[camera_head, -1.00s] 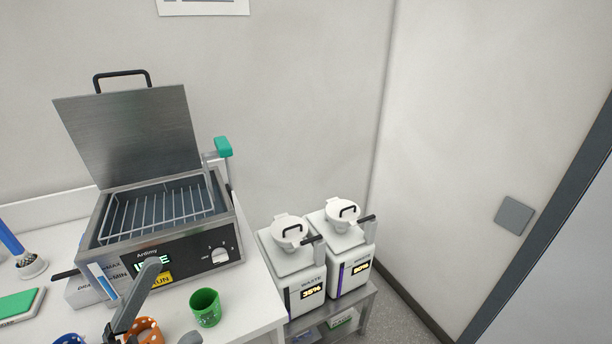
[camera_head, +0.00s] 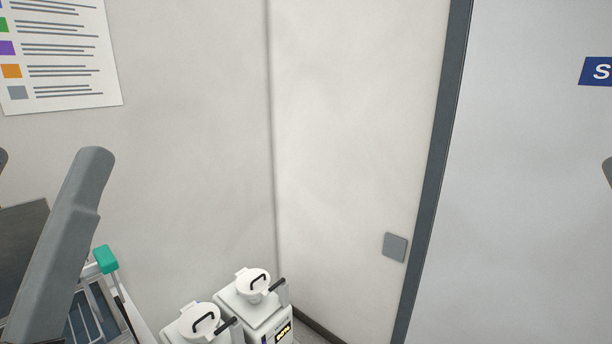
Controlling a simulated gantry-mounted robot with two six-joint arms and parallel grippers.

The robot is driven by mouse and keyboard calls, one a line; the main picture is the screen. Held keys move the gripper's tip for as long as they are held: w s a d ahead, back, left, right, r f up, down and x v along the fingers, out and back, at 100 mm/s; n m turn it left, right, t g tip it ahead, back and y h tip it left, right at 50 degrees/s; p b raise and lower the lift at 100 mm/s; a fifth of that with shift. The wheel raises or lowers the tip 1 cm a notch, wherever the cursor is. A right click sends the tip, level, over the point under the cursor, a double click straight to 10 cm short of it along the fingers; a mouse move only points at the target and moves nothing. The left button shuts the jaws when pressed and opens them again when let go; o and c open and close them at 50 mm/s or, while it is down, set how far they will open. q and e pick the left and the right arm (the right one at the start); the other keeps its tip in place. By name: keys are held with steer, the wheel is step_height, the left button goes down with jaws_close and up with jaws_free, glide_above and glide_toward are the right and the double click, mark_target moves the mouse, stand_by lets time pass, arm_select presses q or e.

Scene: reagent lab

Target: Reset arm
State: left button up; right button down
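My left gripper (camera_head: 46,156) is raised at the left edge, with one grey finger large and close to the camera. A second fingertip is cut off by the left edge, with a wide gap between the two, so the gripper looks open, and nothing shows in it. A sliver of my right gripper (camera_head: 607,173) shows at the right edge; the rest is out of view. Behind the left finger is a metal bath unit (camera_head: 125,322) with its lid (camera_head: 22,235) raised, partly hidden. Its teal-ended handle (camera_head: 105,260) is visible.
A poster (camera_head: 60,55) hangs on the wall. A grey wall plate (camera_head: 395,247) and a dark vertical frame (camera_head: 440,150) are at the right. The middle is clear.

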step_height(320, 180, up, 28)
steer(key=p, duration=2.5)
steer(key=c, duration=1.2)
jaws_free()
steer(key=shift+f, duration=0.15)
steer(key=shift+c, duration=0.2)
steer(key=o, duration=1.2)
steer(key=shift+o, duration=0.2)
